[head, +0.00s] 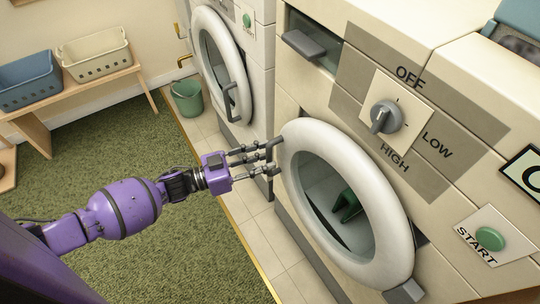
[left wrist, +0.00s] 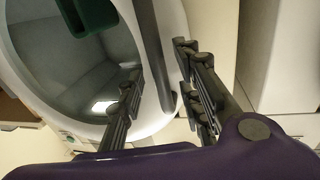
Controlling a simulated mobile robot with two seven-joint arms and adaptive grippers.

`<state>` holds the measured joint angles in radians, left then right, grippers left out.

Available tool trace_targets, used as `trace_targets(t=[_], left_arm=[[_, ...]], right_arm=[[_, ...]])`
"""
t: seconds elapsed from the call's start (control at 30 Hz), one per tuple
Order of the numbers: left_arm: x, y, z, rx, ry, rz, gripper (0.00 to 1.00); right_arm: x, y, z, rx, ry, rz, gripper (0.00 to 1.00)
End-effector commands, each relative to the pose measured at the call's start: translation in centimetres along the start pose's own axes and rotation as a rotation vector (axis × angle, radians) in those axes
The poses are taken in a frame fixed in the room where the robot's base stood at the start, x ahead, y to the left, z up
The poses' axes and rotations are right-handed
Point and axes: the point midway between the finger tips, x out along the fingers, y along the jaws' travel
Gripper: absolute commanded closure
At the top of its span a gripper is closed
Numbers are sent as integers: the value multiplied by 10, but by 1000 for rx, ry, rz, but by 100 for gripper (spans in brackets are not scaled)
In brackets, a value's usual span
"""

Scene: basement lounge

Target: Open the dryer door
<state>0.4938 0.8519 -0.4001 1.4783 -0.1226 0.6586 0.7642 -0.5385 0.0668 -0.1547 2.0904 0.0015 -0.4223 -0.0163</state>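The dryer door (head: 298,133) is a thick white ring around a round glass window, on the front of the cream machine at right. It looks shut. Its dark grey bar handle (left wrist: 150,45) shows in the left wrist view near the door's rim; in the head view, my fingers partly hide it. My left gripper (head: 270,158) is at the door's left edge. Its fingers are spread, one on each side of the handle, and a gap shows between them and the bar. Dark green contents (head: 347,206) show behind the glass. My right gripper is out of view.
The dryer has a grey heat dial (head: 386,116) and a green start button (head: 490,238). Another machine (head: 220,65) with a round door stands at left. A green bucket (head: 188,98) and a wooden bench (head: 115,76) with baskets are beyond. The green carpet is clear.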

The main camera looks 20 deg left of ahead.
Motion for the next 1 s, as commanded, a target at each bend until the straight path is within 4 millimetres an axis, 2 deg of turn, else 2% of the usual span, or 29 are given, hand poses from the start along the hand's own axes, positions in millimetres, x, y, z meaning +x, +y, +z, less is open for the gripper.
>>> trace_targets(t=[0.1, 0.2, 0.47, 0.5, 0.73, 1.0], left_arm=[[14, 0, 0, 0, 2, 0, 68], [20, 0, 0, 0, 0, -1, 68], [22, 0, 0, 1, -1, -2, 68], [22, 0, 0, 1, -1, -2, 69], [22, 0, 0, 1, -1, -1, 99], [22, 0, 0, 1, -1, -1, 100]], right_arm=[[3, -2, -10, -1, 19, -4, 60], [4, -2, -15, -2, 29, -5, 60], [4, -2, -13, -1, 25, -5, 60], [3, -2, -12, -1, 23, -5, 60], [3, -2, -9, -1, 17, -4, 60], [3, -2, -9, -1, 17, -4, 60]])
